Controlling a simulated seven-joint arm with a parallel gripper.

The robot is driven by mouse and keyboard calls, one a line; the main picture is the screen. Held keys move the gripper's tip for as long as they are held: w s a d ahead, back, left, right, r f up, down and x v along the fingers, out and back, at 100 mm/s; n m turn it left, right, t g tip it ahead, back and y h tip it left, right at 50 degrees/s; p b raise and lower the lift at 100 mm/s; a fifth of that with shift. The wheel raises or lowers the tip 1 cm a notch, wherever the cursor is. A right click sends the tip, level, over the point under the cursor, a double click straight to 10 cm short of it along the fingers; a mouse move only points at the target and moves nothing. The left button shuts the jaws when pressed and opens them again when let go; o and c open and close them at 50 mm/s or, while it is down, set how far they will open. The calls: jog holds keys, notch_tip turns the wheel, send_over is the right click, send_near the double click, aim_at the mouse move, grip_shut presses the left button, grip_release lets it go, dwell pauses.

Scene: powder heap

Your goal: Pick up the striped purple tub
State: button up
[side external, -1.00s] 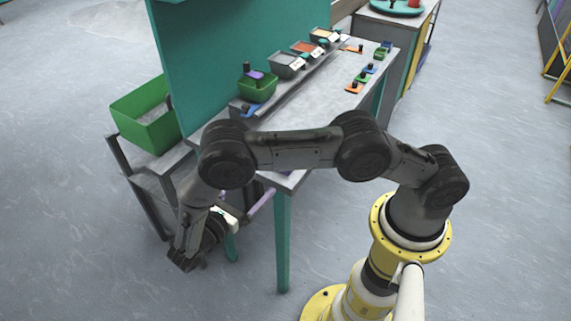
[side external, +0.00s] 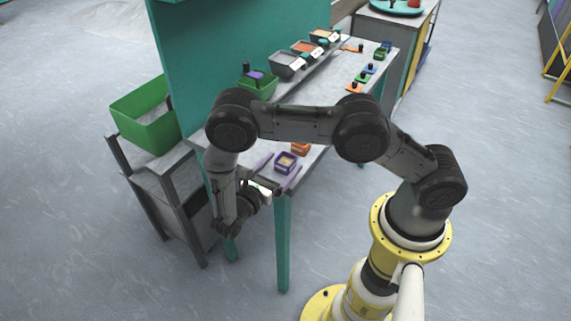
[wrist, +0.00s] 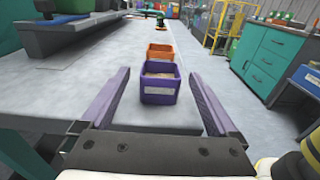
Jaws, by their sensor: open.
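The purple tub (wrist: 160,85) stands upright on the table near its end, with a pale label band on its front and light brown contents. It also shows in the side external view (side external: 286,162). My gripper (wrist: 158,80) is open, with its two purple fingers on the left and right of the tub. There is a gap between each finger and the tub, and the gripper holds nothing. In the side view the fingers (side external: 280,166) reach over the table end around the tub. Stripes on the tub are too small to make out.
An orange tub (wrist: 160,52) stands just behind the purple one, also seen in the side view (side external: 301,148). A green bin (side external: 258,85) and several grey trays (side external: 287,65) line the raised shelf along the teal panel. The table (wrist: 90,75) left of the tubs is clear.

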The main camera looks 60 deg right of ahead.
jog(key=shift+d, duration=1.2)
jog(key=c, duration=1.5)
